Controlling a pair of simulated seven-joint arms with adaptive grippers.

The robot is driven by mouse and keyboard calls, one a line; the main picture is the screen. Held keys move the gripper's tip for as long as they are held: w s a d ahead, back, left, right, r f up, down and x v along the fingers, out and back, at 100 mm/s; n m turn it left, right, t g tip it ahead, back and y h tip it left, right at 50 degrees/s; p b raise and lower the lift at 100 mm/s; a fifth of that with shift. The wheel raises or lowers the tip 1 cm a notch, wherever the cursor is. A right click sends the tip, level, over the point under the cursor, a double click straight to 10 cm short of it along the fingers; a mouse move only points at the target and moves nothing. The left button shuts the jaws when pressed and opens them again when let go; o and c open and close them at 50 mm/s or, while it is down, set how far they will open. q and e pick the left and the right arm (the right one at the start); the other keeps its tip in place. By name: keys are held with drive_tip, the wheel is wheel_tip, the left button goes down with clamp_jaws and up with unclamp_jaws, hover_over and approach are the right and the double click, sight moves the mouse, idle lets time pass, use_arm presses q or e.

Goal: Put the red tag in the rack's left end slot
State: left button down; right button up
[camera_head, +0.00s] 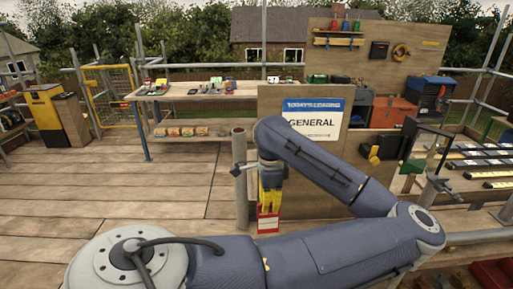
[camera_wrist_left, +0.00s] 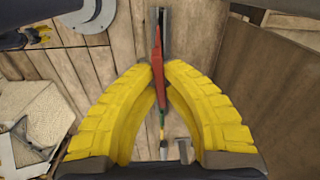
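My left gripper (camera_head: 269,208) has yellow fingers and points down in front of the board marked GENERAL. Its fingertips are shut on the red tag (camera_head: 268,224), a small red card with a white panel, held hanging below them. In the left wrist view, the fingertips (camera_wrist_left: 158,72) meet on the red tag (camera_wrist_left: 158,52), which shows nearly edge-on. I cannot clearly make out the rack or its left end slot in either view. My right gripper is not in view.
A grey scaffold post (camera_head: 240,185) stands close to the left of the gripper. The GENERAL board (camera_head: 315,120) is behind it. A table (camera_head: 480,165) with rows of dark and pale strips is at the right. A workbench (camera_head: 215,95) stands at the back. The plank floor at left is clear.

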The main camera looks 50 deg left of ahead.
use_arm(q)
drive_tip(key=shift+w+a+m, duration=0.1)
drive_tip(key=shift+w+m, duration=0.05)
drive_tip(key=shift+m, duration=0.35)
drive_tip(key=shift+f, duration=0.2)
wheel_tip(320, 180, down, 14)
idle(2.6)
idle(0.3)
drive_tip(key=c, duration=1.5)
unclamp_jaws()
